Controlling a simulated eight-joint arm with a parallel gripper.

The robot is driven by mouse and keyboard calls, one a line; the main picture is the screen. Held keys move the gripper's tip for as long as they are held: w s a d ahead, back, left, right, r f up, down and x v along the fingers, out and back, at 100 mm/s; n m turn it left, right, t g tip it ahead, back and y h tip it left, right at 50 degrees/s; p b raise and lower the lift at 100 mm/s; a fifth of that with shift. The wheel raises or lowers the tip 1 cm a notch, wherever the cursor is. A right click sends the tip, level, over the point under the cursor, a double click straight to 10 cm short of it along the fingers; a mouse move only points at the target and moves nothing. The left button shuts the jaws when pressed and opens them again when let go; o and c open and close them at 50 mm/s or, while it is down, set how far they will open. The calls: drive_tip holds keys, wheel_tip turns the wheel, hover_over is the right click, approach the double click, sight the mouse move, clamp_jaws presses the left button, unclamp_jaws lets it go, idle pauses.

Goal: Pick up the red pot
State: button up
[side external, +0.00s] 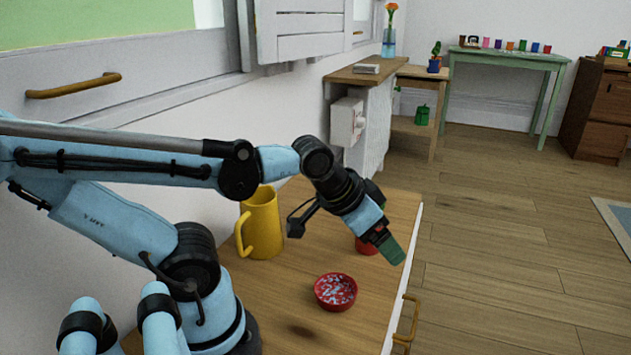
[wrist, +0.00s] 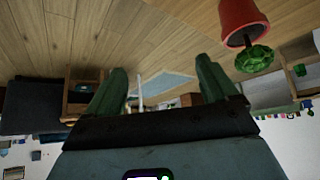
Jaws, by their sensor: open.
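The red pot (side external: 366,246) stands on the wooden tabletop, mostly hidden behind my gripper in the side external view. In the wrist view, which looks upside down, the red pot (wrist: 241,17) is at the top right with a green plant (wrist: 254,58) in it. My gripper (side external: 391,249) points down and to the right in front of the pot in the side view. In the wrist view my gripper (wrist: 162,75) has its green fingers apart with nothing between them. The pot lies outside the fingers, to their right.
A red bowl (side external: 335,302) with pale bits inside sits nearer the front of the wooden cabinet top (side external: 300,265). A yellow jug (side external: 262,225) stands to the left of my gripper. Open wooden floor (side external: 500,260) lies to the right.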

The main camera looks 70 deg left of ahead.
drive_tip(key=shift+r, duration=0.1)
idle(0.3)
wheel_tip(320, 180, up, 5)
drive_tip(key=w+a+m+t+h, duration=0.15)
drive_tip(key=a+h, duration=0.25)
drive_tip(key=a, duration=0.5)
drive_tip(key=w+a+t+h, duration=0.3)
drive_tip(key=a, duration=0.6)
drive_tip(key=shift+w+d+f, duration=0.55)
drive_tip(key=shift+w+f, duration=0.1)
drive_tip(key=shift+f, duration=0.95)
drive_tip(key=shift+w+d+f, duration=0.5)
drive_tip(key=shift+w+f, duration=0.2)
drive_tip(key=shift+f, duration=0.9)
drive_tip(key=shift+w+d+f, duration=0.55)
drive_tip(key=shift+w+f, duration=0.1)
drive_tip(key=shift+f, duration=0.95)
clamp_jaws()
